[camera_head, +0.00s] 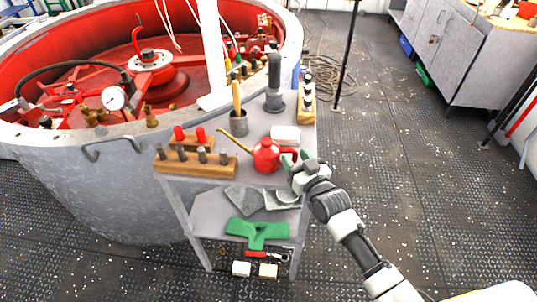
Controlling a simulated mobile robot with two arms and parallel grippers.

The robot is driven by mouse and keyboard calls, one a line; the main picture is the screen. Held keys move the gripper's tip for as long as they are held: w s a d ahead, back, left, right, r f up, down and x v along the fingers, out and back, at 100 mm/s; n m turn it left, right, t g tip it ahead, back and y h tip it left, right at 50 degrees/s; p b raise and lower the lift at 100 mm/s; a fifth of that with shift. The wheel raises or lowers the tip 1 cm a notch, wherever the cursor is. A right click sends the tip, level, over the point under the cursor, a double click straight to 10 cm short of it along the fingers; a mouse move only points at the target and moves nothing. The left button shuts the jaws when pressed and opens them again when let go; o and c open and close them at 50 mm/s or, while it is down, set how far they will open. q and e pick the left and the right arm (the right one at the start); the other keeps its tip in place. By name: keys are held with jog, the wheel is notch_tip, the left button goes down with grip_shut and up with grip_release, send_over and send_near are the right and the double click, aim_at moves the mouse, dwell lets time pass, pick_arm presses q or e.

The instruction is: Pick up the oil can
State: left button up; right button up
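The red oil can (266,156) with a thin brass spout pointing up and left stands on the top of a small grey work stand (213,208). My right gripper (291,160) is at the can's right side, around where its handle is. Its fingers overlap the can's right edge in the picture. I cannot tell whether they are closed on the handle or only beside it. My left gripper is not in view.
Wooden blocks with plugs (195,164) stand left of the can. A cup with a brush (238,120), a dark upright tool (274,88) and a white box (285,135) stand behind it. A large red-lined drum (75,190) is left; floor at right is open.

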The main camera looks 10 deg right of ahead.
grip_shut()
jog(key=shift+r, duration=0.15)
jog(key=shift+r, duration=0.25)
jog(key=s+r, duration=1)
jog(key=s, duration=0.1)
jog(key=shift+s+a+r, duration=0.15)
jog(key=shift+s+a, duration=0.15)
